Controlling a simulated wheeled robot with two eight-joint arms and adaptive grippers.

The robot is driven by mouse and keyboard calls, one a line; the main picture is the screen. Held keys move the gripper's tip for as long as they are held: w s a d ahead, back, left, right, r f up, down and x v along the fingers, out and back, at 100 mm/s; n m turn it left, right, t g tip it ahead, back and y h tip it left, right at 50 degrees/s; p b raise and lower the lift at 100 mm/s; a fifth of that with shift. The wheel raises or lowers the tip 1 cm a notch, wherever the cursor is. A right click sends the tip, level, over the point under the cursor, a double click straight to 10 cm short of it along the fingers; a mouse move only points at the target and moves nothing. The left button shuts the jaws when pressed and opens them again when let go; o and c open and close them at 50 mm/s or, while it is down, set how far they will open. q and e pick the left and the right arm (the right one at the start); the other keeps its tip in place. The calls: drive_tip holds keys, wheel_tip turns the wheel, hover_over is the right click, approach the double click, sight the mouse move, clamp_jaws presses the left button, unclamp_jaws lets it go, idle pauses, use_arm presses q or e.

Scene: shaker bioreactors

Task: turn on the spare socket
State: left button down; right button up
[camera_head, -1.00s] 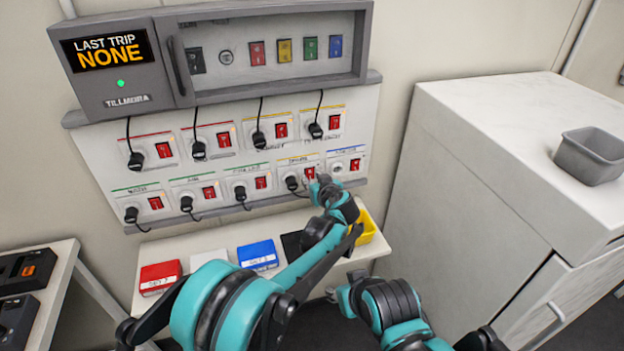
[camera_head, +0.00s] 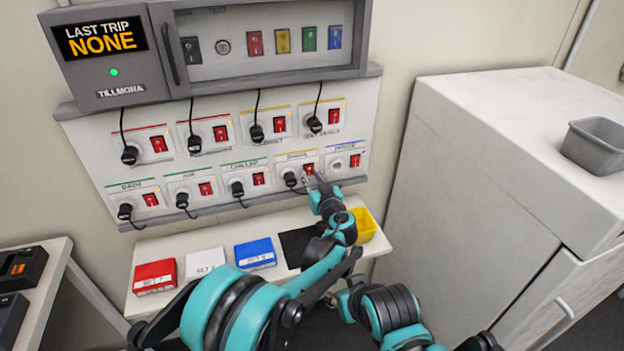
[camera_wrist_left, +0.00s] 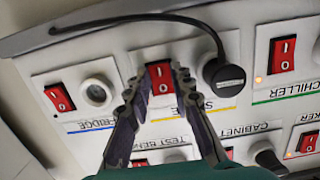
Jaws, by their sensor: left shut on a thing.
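The spare socket (camera_wrist_left: 205,105) has a yellow line and a red rocker switch (camera_wrist_left: 160,77); it is in the bottom row of the wall panel in the head view (camera_head: 298,172). A black plug (camera_wrist_left: 224,75) sits in it, beside the switch. My left gripper (camera_wrist_left: 158,72) has its two fingers on either side of that red switch, shut on it. In the head view my left gripper (camera_head: 319,182) reaches the panel from below. The fingers partly cover the socket's plate and label. My right gripper is out of view; only my right arm shows.
The fridge socket (camera_wrist_left: 97,92), with no plug, is beside it. The chiller socket (camera_wrist_left: 285,55), on the other side, shows an orange light. A shelf below holds red (camera_head: 155,276), white (camera_head: 206,262) and blue (camera_head: 255,254) blocks and a yellow bin (camera_head: 364,225). A white cabinet (camera_head: 470,190) stands right.

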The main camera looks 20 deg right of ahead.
sight(308, 144)
use_arm(q)
drive_tip(key=c, duration=1.3)
unclamp_jaws()
drive_tip(key=shift+w, duration=0.1)
wheel_tip(308, 144, up, 10)
